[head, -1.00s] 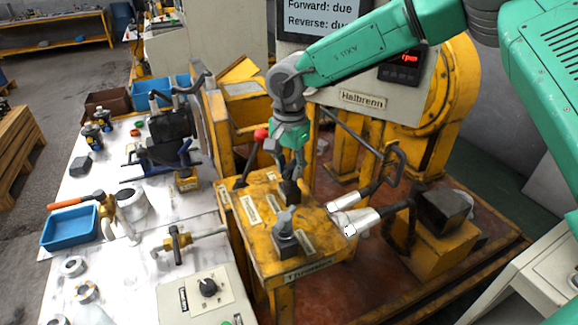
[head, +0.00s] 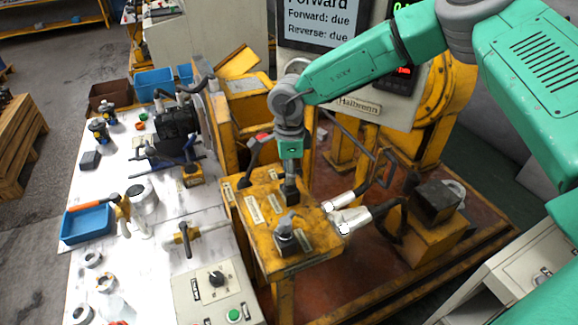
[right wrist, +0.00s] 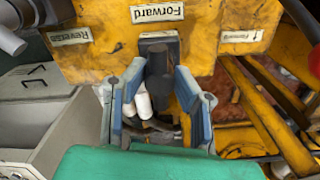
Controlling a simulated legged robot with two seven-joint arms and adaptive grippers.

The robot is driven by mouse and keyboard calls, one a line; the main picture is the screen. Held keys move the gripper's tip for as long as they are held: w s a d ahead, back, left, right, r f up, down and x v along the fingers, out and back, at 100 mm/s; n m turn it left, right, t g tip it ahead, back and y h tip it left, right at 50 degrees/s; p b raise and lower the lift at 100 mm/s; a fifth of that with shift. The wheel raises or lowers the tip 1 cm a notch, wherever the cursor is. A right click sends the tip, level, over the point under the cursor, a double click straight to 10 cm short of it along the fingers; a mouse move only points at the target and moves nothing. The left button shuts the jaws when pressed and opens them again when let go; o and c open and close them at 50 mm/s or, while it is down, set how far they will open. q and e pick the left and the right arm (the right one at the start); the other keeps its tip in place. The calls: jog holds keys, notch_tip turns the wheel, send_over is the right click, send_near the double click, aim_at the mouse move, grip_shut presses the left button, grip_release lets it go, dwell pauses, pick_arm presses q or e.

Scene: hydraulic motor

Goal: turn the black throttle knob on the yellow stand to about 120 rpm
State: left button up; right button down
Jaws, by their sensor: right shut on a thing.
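The yellow stand (head: 265,250) is in the middle of the head view. A black block with a grey knob (head: 286,232) sits near its front edge; this may be the throttle knob, but its label is too blurred to read. My right gripper (head: 290,185) is further back on the stand, clear of that knob. In the right wrist view its blue-padded fingers (right wrist: 157,100) are around a black handle (right wrist: 158,62) on a dark block, just below the "Forward" label (right wrist: 157,13), and are shut on it. My left gripper is not in view.
A black lever (head: 250,158) stands left of my gripper, and white-tipped hoses (head: 345,220) lie to the right. Behind are a red readout (head: 403,71), its digits unclear, and a screen (head: 320,22) reading "Forward". A white bench (head: 150,265) with tools is left.

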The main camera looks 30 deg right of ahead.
jog(key=shift+w+m+p, duration=0.1)
jog(key=shift+m+p, duration=0.25)
jog(key=shift+m, duration=0.55)
jog(key=c, duration=1.3)
grip_release()
jog(key=shift+w+f, duration=0.1)
